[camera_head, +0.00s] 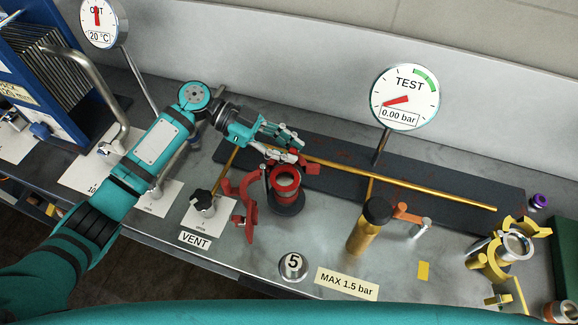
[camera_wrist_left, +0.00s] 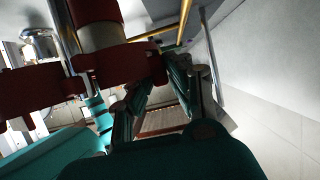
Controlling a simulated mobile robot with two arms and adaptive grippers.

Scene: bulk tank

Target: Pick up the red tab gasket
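A red ring-topped fitting (camera_head: 287,179) stands on a dark round base left of the middle of the bench. I cannot clearly tell a separate tab gasket from its red parts. An open red clamp (camera_head: 241,196) is beside its left side. My left gripper (camera_head: 298,147) is just behind the fitting's top, low over the dark mat. Its two fingers are apart, and I see nothing held between them. In the left wrist view, the fingers (camera_wrist_left: 158,78) are close beside a dark red flat part (camera_wrist_left: 118,62); contact is unclear. My right gripper is not in view.
A brass pipe (camera_head: 400,183) crosses above the dark mat (camera_head: 455,192). A TEST gauge (camera_head: 405,97) stands behind. A black-topped brass cylinder (camera_head: 368,230), yellow clamp (camera_head: 493,258) and VENT knob (camera_head: 203,200) are nearby. Bare bench shows around the MAX 1.5 bar label (camera_head: 346,284).

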